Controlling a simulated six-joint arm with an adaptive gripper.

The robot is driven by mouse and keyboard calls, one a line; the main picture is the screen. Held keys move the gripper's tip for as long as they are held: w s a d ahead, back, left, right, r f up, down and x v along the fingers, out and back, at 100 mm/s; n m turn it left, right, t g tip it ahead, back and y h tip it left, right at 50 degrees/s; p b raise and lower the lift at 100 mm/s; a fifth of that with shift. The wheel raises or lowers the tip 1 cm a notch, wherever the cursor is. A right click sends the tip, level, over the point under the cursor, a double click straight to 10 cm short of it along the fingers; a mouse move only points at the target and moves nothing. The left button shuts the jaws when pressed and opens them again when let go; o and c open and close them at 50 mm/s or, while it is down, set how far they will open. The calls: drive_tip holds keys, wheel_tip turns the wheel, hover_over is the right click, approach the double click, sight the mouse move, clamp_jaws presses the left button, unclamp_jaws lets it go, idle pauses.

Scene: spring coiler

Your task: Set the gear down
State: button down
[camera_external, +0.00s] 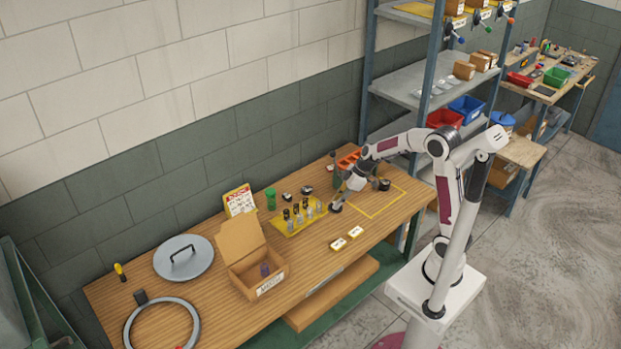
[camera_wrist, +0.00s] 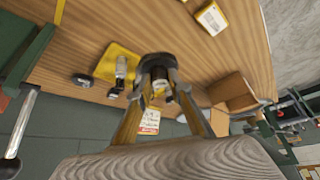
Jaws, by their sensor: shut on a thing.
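My gripper (camera_wrist: 159,72) points away from the wrist camera, with its two fingers closed around a dark part, which I take to be the gear (camera_wrist: 155,60). The fingers cover much of it, so its teeth cannot be made out. In the external view my gripper (camera_external: 340,201) hangs low over the wooden workbench, right of the yellow tray. The dark gear (camera_external: 336,208) shows small at its tip, close to the bench top. I cannot tell whether it touches the wood.
The yellow tray (camera_external: 288,229) holds several small upright parts. An open cardboard box (camera_external: 258,282), a round grey lid (camera_external: 184,259) and a green cup (camera_external: 271,198) stand left. A yellow-outlined area (camera_external: 399,206) lies right.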

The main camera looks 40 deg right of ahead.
drive_tip(key=shift+s+a+n+y, duration=0.1)
drive_tip(key=shift+a+n+y, duration=0.2)
drive_tip(key=shift+a+n, duration=0.25)
drive_tip(key=shift+f, duration=3.1)
drive_tip(key=shift+f, duration=1.85)
drive_tip(key=shift+f, duration=0.1)
drive_tip(key=c, duration=1.8)
unclamp_jaws()
drive_tip(key=shift+c, duration=0.2)
